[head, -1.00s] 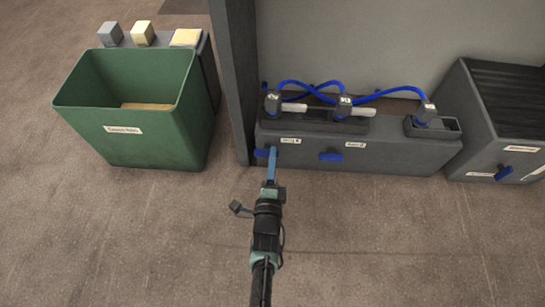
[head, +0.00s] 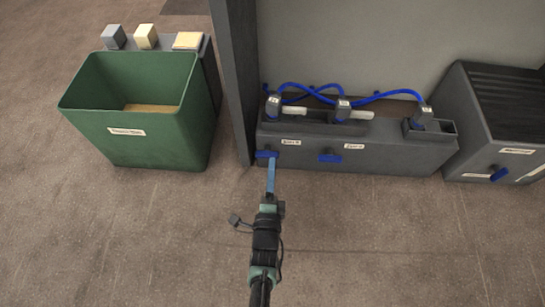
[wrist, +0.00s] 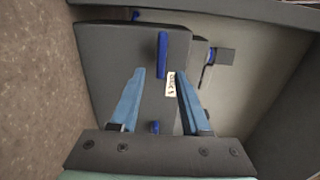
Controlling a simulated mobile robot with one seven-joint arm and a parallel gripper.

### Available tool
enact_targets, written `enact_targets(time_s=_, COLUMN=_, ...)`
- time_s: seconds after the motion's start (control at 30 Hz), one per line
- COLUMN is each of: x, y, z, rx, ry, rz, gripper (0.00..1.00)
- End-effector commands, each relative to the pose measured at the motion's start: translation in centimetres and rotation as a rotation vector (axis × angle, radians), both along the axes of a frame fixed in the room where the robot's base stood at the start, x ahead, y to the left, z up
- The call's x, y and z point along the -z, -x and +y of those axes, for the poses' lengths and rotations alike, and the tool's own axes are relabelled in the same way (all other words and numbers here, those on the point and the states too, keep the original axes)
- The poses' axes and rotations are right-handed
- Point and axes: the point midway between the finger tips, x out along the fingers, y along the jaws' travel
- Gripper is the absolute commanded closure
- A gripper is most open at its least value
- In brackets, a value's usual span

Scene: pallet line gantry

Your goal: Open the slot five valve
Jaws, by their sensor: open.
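The grey valve block (head: 400,160) has two blue valve handles on its front, both lying lengthwise along it. The left handle (head: 267,154) has a label (head: 291,142) beside it, and the right handle (head: 330,158) has another (head: 354,147). The label numbers are too small to read surely. My gripper (head: 270,178) is at the left handle, its blue fingers overlapping it in the head view. In the wrist view my gripper (wrist: 160,88) is open and empty, with one blue handle (wrist: 162,55) ahead between the fingertips. Another handle (wrist: 155,127) is partly hidden by the palm.
A dark upright post (head: 233,80) stands just left of the block. A green bin (head: 150,140) is farther left. A second dark block (head: 500,120) with a blue handle (head: 500,174) stands at right. Blue hoses (head: 310,88) run above the block. The front floor is clear.

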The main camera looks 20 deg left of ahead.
Motion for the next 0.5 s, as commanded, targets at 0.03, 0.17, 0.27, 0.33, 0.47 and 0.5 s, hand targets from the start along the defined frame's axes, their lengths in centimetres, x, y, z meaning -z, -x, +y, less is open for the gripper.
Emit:
enact_targets(time_s=0.03, x=-0.5, y=1.3, z=-0.5, rx=0.003, ry=0.000, rz=0.006, gripper=0.53)
enact_targets(time_s=0.17, x=-0.5, y=4.2, z=-1.2, rx=0.002, ry=0.001, rz=0.006, gripper=0.53)
enact_targets(time_s=0.27, x=-0.4, y=6.1, z=-1.8, rx=0.001, ry=-0.001, rz=0.004, gripper=0.53)
enact_targets(time_s=0.33, x=-0.3, y=7.2, z=-2.1, rx=0.001, ry=-0.001, rz=0.005, gripper=0.53)
enact_targets(time_s=0.47, x=-0.1, y=8.5, z=-2.4, rx=0.000, ry=0.000, rz=0.002, gripper=0.53)
enact_targets(time_s=0.5, x=-0.1, y=8.8, z=-2.5, rx=0.000, ry=0.000, rz=0.003, gripper=0.53)
